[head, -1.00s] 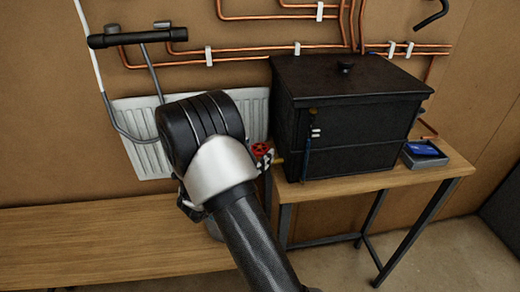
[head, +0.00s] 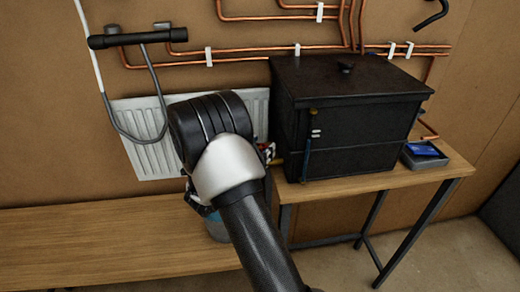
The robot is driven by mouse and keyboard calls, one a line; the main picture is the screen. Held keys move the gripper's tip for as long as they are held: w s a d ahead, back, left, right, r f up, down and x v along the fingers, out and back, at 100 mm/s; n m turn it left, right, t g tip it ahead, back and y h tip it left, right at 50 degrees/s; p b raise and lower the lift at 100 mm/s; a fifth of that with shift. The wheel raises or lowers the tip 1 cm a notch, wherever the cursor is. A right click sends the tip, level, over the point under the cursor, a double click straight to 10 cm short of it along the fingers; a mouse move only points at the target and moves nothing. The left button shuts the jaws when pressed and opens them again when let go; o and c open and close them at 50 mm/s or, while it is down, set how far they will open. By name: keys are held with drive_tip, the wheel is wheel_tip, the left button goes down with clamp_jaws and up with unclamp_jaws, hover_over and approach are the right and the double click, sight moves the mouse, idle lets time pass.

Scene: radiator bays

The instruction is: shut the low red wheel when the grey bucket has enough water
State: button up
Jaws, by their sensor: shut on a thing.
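The grey bucket (head: 216,229) is mostly hidden behind my arm; a sliver of it with a blue patch shows at the front of the wooden bench. How full it is cannot be told. Dark parts of my gripper (head: 197,203) show beside my forearm, just above the bucket. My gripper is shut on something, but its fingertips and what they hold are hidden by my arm. A little red of a wheel (head: 266,149) shows at my arm's right edge, left of the black box. I cannot tell whether this is the low wheel.
A white radiator (head: 143,150) hangs behind my arm, with a grey hose loop (head: 158,105) before it. The black lidded box (head: 350,110) and a small tray (head: 424,160) stand on the right table (head: 380,181). Copper pipes (head: 245,52) cross the wall. The left bench (head: 90,240) is clear.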

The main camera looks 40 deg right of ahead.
drive_tip(key=c, duration=0.3)
drive_tip(key=shift+c, duration=0.2)
drive_tip(key=shift+n+t+b, duration=0.3)
drive_tip(key=shift+n+t, duration=0.1)
drive_tip(key=shift+t, duration=0.2)
drive_tip(key=n+t+y+b, duration=0.1)
drive_tip(key=n+t+b, duration=0.1)
drive_tip(key=n+t+y+b, duration=0.1)
drive_tip(key=t+y, duration=0.1)
drive_tip(key=t, duration=0.1)
drive_tip(key=shift+s+d+f+n+b, duration=0.1)
drive_tip(key=shift+s+f+n+b, duration=0.1)
drive_tip(key=shift+n+b, duration=0.2)
drive_tip(key=n+t+y+b, duration=0.2)
drive_tip(key=t+y+b, duration=0.1)
drive_tip(key=shift+n+t, duration=0.3)
drive_tip(key=shift+n, duration=0.1)
drive_tip(key=shift+w+r+n+t+y+b, duration=0.15)
drive_tip(key=shift+n+t+y+b, duration=0.6)
drive_tip(key=shift+y+b, duration=0.3)
drive_tip(key=shift+n+y, duration=0.25)
drive_tip(key=shift+r, duration=0.1)
drive_tip(key=o, duration=1.1)
